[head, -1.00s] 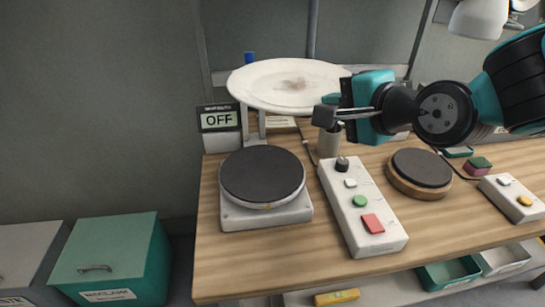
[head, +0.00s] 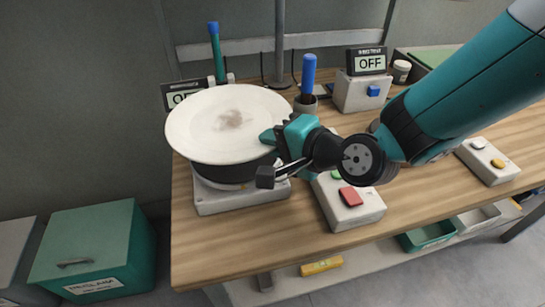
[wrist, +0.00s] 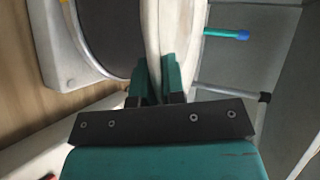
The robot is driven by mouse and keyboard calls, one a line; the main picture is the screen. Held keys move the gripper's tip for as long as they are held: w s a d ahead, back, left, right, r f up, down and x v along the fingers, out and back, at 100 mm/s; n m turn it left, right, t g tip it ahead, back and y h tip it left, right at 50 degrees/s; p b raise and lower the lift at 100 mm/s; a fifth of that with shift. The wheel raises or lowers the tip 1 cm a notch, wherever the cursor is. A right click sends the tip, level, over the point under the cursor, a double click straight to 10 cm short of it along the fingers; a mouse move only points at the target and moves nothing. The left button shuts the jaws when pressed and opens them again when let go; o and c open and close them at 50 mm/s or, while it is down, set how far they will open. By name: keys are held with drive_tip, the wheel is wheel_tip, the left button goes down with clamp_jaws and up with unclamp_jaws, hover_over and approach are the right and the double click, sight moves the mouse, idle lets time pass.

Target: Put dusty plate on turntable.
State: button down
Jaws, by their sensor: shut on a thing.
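The dusty plate (head: 205,135) is white with a grey-brown smudge near its middle. It is roughly level over the near-left turntable, covering most of its dark disc (head: 235,172); the white turntable base (head: 215,198) shows below. My gripper (head: 272,138) is shut on the plate's right rim. In the wrist view the teal fingers (wrist: 158,82) pinch the plate edge (wrist: 153,30), with the dark turntable disc (wrist: 105,35) close beside its underside. I cannot tell whether the plate touches the disc.
A control box with a red button (head: 350,196) lies under my arm, right of the turntable. Behind stand an OFF display (head: 368,63) and a cup with a blue-handled tool (head: 308,75). A teal bin (head: 95,250) stands on the floor left. The table's front strip is clear.

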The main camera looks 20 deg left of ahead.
drive_tip(key=shift+f, duration=2.1)
drive_tip(key=shift+f+b, duration=0.15)
drive_tip(key=shift+b, duration=0.2)
drive_tip(key=c, duration=1.5)
unclamp_jaws()
drive_tip(key=b+v, duration=0.7)
drive_tip(key=v, duration=0.5)
drive_tip(key=shift+s+b, duration=0.1)
drive_tip(key=shift+b, duration=0.2)
